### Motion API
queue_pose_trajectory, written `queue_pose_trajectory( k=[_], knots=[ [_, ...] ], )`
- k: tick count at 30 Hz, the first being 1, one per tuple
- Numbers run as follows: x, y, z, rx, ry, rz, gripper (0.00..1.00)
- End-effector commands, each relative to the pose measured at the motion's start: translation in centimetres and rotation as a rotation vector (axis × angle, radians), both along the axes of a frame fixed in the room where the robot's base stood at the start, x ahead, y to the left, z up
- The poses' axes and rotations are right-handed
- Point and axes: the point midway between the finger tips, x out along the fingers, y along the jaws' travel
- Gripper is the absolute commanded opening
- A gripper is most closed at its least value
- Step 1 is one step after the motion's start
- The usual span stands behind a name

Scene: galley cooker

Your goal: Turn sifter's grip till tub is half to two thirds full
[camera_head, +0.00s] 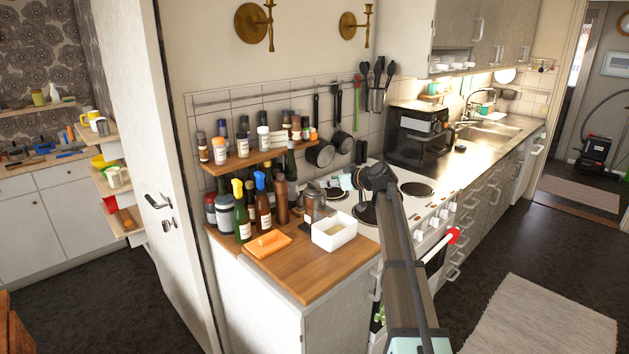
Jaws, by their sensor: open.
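A white square tub (334,239) stands on the wooden worktop, open at the top. Its inside looks pale tan; I cannot tell how full it is. A grey metal sifter (313,204) shows just behind the tub's left part, close to its back rim. I cannot make out its grip or whether it is held over the tub. My arm reaches in from the lower right. No contact with the sifter is clear.
An orange lid (267,243) lies left of the tub on the worktop (308,272). Several bottles (242,212) crowd behind it, under a shelf (257,153) of jars. The cooker (417,207) is at the right, with a black microwave (418,140) beyond. The worktop's front is clear.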

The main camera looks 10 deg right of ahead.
Motion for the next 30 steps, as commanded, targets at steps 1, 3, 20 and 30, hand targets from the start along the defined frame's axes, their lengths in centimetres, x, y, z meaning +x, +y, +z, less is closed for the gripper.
queue_pose_trajectory(
  k=[1, 3, 20, 30],
  knots=[
    [1.0, 0.6, -0.1, 0.000, 0.001, 0.003, 0.47],
    [2.1, 1.3, -0.6, 0.000, 0.003, 0.001, 0.47],
    [6.9, 4.8, -3.5, 0.000, 0.001, 0.000, 0.47],
    [6.9, 4.8, -3.5, -0.001, 0.001, -0.001, 0.26]
  ],
)
